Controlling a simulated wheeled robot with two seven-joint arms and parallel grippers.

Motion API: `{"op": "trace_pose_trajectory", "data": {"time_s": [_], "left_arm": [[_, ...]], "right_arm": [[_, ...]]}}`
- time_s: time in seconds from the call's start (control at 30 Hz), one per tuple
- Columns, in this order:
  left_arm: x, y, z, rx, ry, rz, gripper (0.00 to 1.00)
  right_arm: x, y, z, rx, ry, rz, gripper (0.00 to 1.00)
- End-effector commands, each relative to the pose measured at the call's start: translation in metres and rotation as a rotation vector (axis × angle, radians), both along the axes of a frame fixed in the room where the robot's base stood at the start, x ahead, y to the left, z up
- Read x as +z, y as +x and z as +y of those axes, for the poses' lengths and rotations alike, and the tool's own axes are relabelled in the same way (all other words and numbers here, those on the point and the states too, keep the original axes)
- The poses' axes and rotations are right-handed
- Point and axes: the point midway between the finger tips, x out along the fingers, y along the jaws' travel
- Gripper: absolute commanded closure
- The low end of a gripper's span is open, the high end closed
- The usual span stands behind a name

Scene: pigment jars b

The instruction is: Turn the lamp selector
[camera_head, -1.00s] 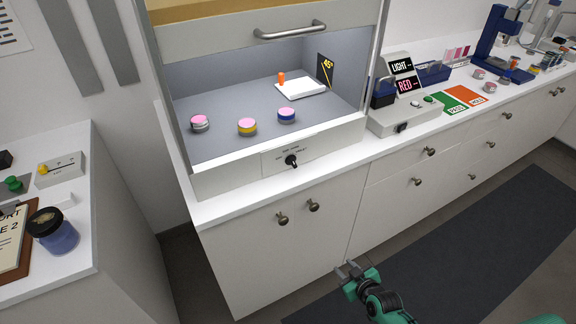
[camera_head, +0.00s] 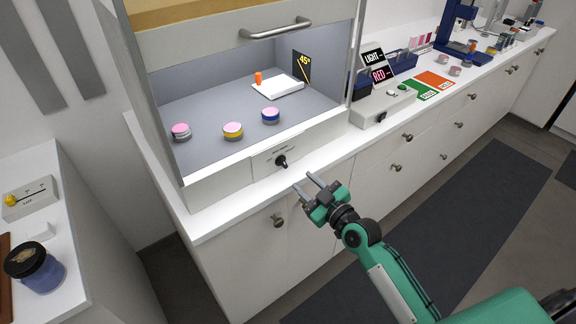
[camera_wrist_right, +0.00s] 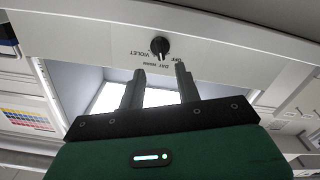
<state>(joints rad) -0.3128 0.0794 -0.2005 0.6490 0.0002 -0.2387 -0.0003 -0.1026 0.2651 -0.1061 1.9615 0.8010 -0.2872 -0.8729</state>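The lamp selector (camera_head: 281,161) is a black knob on the pale front panel below the hood opening. It also shows in the right wrist view (camera_wrist_right: 159,46), with the printed labels "OFF", "DAY" and "VIOLET" around it. My right gripper (camera_head: 308,187) is in front of the cabinet, below and to the right of the knob in the head view. Its two fingers are apart with nothing between them. In the right wrist view the fingertips (camera_wrist_right: 160,72) point towards the knob, with a gap to it. My left gripper is not in view.
Inside the hood (camera_head: 205,112) stand several pink-lidded jars and a white slab (camera_head: 277,88) with an orange piece near it. A meter box (camera_head: 380,104) stands right of the hood. The counter edge and cabinet handles (camera_head: 278,221) lie near my right gripper.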

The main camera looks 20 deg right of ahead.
Motion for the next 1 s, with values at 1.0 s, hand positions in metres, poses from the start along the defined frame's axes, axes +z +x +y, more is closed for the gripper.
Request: {"op": "trace_pose_trajectory", "data": {"time_s": [1.0], "left_arm": [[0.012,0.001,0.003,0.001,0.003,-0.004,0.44]], "right_arm": [[-0.001,0.077,0.028,0.000,0.000,0.001,0.90]]}}
